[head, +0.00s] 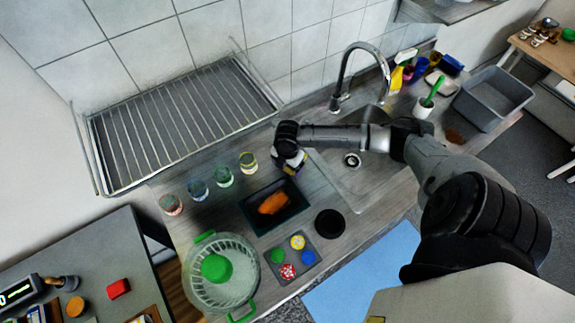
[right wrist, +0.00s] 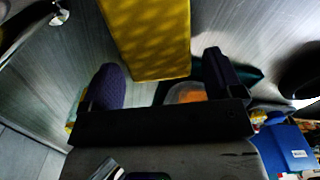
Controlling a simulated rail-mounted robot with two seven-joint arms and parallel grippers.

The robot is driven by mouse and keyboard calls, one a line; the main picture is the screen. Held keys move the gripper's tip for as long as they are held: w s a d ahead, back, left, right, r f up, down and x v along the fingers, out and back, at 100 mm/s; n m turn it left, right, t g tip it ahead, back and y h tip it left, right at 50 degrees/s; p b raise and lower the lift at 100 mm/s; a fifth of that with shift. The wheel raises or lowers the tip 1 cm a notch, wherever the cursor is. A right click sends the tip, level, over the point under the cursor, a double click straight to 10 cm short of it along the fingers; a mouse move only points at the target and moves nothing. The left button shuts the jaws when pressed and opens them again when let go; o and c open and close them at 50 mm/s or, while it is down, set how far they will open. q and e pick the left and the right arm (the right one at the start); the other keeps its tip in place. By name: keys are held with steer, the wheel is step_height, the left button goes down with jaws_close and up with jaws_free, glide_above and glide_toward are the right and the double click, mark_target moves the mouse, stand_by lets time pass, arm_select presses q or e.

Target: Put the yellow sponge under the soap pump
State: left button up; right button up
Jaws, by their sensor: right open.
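My right gripper (head: 288,164) is over the counter between the sink and the black tray, pointing down. In the right wrist view its fingers (right wrist: 165,82) are apart, so it is open. A yellow textured block (right wrist: 150,38), which looks like the yellow sponge, lies just past the fingertips there. I cannot tell whether it touches them. In the head view I cannot make out this sponge; the gripper may hide it. I cannot pick out a soap pump for sure; a yellow bottle (head: 396,79) with a white top stands behind the sink. My left gripper is not in view.
A black tray (head: 248,212) with an orange item is close to the gripper. Several glasses (head: 223,176) stand left of it. A colander (head: 215,290), a dish rack (head: 170,118), the tap (head: 345,65) and a grey bin (head: 492,98) surround the work area.

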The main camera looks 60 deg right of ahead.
step_height(320, 180, up, 12)
steer(key=shift+f, duration=0.25)
stand_by(0.4)
